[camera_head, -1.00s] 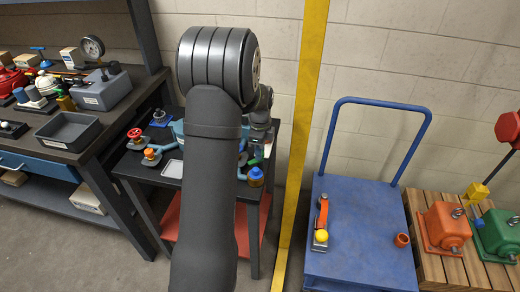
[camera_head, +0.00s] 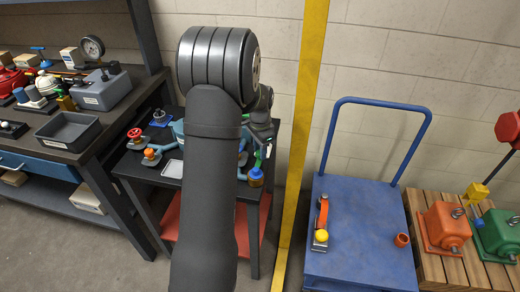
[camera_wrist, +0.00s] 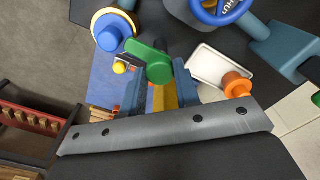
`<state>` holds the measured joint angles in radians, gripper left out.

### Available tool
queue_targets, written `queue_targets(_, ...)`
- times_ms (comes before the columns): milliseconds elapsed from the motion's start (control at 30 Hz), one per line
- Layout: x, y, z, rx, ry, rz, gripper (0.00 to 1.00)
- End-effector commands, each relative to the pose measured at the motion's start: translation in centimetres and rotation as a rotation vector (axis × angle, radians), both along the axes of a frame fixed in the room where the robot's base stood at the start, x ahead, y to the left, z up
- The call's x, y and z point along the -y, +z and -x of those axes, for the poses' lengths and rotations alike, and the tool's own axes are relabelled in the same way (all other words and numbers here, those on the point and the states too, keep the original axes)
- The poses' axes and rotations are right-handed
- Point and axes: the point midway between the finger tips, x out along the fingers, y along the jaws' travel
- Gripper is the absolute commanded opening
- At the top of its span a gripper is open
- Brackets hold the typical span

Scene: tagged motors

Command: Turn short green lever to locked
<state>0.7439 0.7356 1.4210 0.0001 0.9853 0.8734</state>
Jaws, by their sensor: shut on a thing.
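The short green lever (camera_wrist: 158,66) is in the middle of the wrist view, with a round end and a broad body. My gripper (camera_wrist: 160,84) has its two blue-grey fingers on either side of the lever, shut on it. The finger tips partly hide the lever's sides. In the head view a small green part (camera_head: 258,160) shows just right of my arm, below the wrist. My arm hides most of the fixture there, and the lock markings cannot be made out.
A blue knob on a yellow ring (camera_wrist: 110,32) is close at the lever's left. A blue handwheel (camera_wrist: 220,8), a white tray (camera_wrist: 205,66) and an orange knob (camera_wrist: 236,86) are at its right. A yellow post (camera_head: 302,140) stands right of the black table.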

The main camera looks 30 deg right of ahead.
Motion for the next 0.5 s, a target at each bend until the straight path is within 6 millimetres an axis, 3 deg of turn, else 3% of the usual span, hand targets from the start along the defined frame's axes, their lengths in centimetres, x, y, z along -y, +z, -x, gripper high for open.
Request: queue_targets(500,0.06,0.02,0.01,0.0,0.063,0.001,0.06)
